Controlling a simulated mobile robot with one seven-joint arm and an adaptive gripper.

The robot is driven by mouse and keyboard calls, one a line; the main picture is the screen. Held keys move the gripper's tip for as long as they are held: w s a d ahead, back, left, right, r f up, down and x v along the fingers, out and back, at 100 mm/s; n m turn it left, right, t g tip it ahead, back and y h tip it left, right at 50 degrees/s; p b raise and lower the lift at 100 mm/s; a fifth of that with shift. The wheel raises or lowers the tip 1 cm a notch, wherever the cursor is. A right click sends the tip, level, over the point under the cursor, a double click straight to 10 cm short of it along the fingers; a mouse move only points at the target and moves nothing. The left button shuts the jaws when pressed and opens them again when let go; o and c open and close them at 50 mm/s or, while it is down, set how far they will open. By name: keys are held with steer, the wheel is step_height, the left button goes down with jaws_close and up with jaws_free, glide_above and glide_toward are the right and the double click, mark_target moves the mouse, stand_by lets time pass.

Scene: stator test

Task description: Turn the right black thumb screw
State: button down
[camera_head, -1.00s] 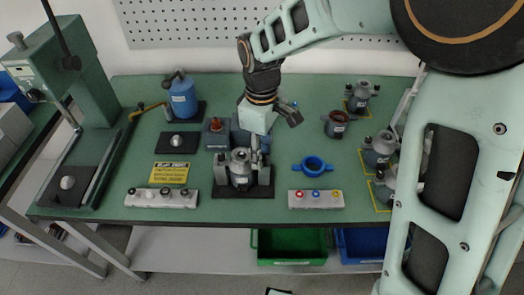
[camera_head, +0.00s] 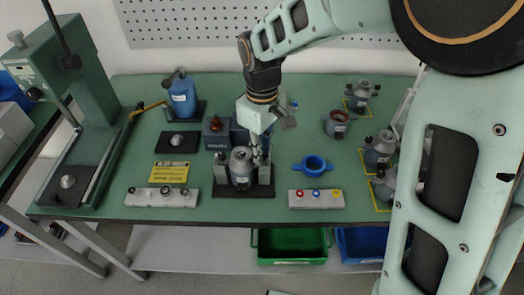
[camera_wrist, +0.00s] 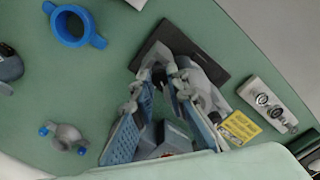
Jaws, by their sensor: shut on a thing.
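The clamp fixture stands on a black base plate (camera_head: 243,191) in the middle of the green table, with a grey stator housing (camera_head: 241,165) between its two posts. My gripper (camera_head: 262,157) points down at the top of the right post (camera_head: 265,175). In the wrist view, the blue-padded fingers of my gripper (camera_wrist: 166,72) close together over the black plate (camera_wrist: 197,46). They are shut on the right black thumb screw, which is mostly hidden between the fingertips. The screw's angle cannot be told.
A blue ring (camera_head: 312,166) and a strip with coloured buttons (camera_head: 316,199) lie to the right. Another button strip (camera_head: 161,197) and a yellow sign (camera_head: 171,172) lie to the left. A blue bottle (camera_head: 183,96) stands behind. Several grey housings stand at the right.

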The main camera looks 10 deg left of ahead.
steer(key=shift+m, duration=0.9)
steer(key=c, duration=1.9)
jaws_free()
